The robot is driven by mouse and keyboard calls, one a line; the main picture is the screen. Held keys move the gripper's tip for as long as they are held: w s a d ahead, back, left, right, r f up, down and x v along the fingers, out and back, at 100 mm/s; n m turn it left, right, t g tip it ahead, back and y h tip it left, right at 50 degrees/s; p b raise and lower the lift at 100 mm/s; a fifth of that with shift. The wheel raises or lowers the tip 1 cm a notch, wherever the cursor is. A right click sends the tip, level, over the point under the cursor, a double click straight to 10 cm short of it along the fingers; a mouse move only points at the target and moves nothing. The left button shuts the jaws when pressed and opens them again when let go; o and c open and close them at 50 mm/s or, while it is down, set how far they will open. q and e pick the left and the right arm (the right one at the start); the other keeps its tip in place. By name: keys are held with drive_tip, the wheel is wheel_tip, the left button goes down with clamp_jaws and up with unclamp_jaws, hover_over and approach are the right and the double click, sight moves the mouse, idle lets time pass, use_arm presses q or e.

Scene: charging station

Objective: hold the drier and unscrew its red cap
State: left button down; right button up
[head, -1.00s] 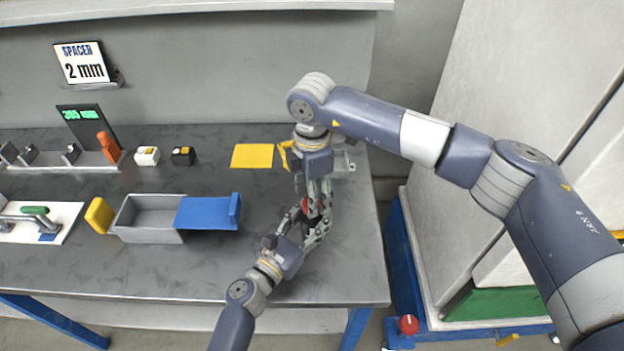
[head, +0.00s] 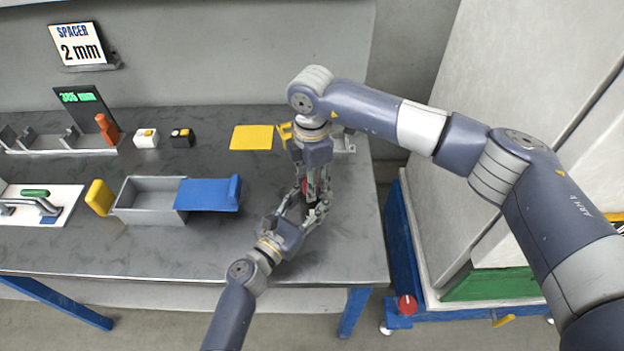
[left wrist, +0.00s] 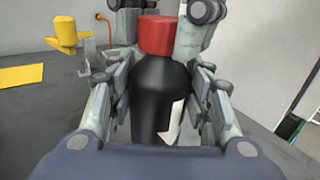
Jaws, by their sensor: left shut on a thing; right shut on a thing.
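The drier (left wrist: 155,95) is a dark bottle with a pale label, upright in the left wrist view. Its red cap (left wrist: 156,36) is on top; a little of the cap (head: 304,186) shows between the grippers in the head view. My left gripper (left wrist: 160,100) has its fingers on both sides of the drier's body, shut on it. My right gripper (head: 313,184) points down from above, with its fingers on both sides of the red cap, shut on it. The arms hide most of the drier in the head view.
A grey box (head: 150,204) with a blue lid (head: 208,194) stands left of the grippers on the table (head: 150,255). A yellow sheet (head: 252,137) lies behind. A yellow fixture (head: 285,131) stands close behind my right gripper. The table's right edge is near.

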drive_tip(key=n, duration=1.2)
drive_tip(key=shift+n, duration=0.4)
drive_tip(key=n, duration=1.1)
drive_tip(key=shift+r+n, duration=0.1)
drive_tip(key=shift+n, duration=0.3)
drive_tip(key=n, duration=1.8)
